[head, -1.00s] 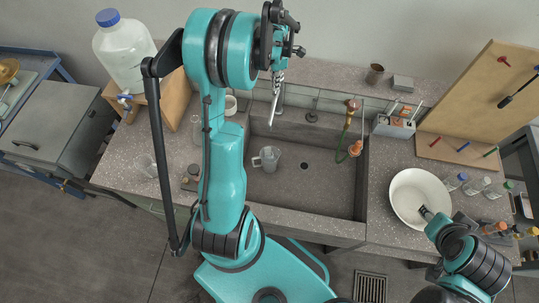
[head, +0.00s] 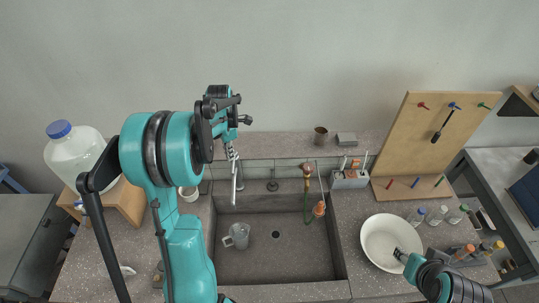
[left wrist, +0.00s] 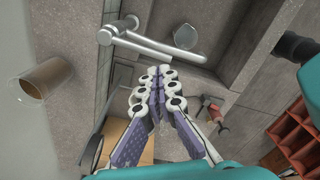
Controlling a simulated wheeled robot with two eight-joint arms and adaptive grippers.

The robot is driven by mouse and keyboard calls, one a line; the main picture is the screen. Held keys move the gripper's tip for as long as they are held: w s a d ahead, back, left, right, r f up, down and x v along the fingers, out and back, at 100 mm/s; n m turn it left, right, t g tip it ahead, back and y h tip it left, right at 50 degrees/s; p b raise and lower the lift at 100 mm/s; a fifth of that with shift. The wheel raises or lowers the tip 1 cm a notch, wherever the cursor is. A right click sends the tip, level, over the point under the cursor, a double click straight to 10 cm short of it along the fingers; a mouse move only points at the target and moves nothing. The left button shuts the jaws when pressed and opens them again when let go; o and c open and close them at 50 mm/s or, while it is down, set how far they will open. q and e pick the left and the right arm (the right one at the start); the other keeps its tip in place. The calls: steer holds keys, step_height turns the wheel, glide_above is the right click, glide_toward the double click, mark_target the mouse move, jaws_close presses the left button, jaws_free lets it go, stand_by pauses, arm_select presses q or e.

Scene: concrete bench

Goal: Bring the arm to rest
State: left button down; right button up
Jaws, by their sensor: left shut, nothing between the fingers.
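My left gripper (head: 230,110) is raised at the back of the sink (head: 280,265), in front of the wall in the head view. In the left wrist view its purple-padded fingers (left wrist: 166,78) are together with nothing between them. The silver tap (head: 237,180) shows below it in the head view, and beyond the fingertips in the wrist view (left wrist: 150,45). My right gripper (head: 401,256) is at the right edge of the white bowl (head: 370,246); it is too small to tell its jaws.
A clear jug (head: 238,236) is in the sink. A large blue-capped bottle (head: 75,158) stands at the left. A pegboard (head: 430,130) and several small bottles (head: 440,214) are at the right.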

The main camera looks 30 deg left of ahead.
arm_select(q)
steer(key=shift+d, duration=0.1)
steer(key=s+d+f+m+t+b, duration=0.1)
steer(key=s+d+m+t+b, duration=0.15)
steer(key=d+m+b, duration=0.4)
steer(key=s+d+f+m+t+b, duration=0.1)
steer(key=s+d+m+b, duration=0.2)
steer(key=d+m+b, duration=0.35)
steer(key=s+d+f+m+t+b, duration=0.3)
steer(key=s+d+f+m+b, duration=0.5)
steer(key=m, duration=0.8)
steer(key=s+d+f, duration=0.1)
steer(key=d, duration=0.2)
steer(key=shift+s+d+m+t, duration=0.25)
steer(key=shift+s+m+t, duration=0.1)
steer(key=shift+m, duration=0.05)
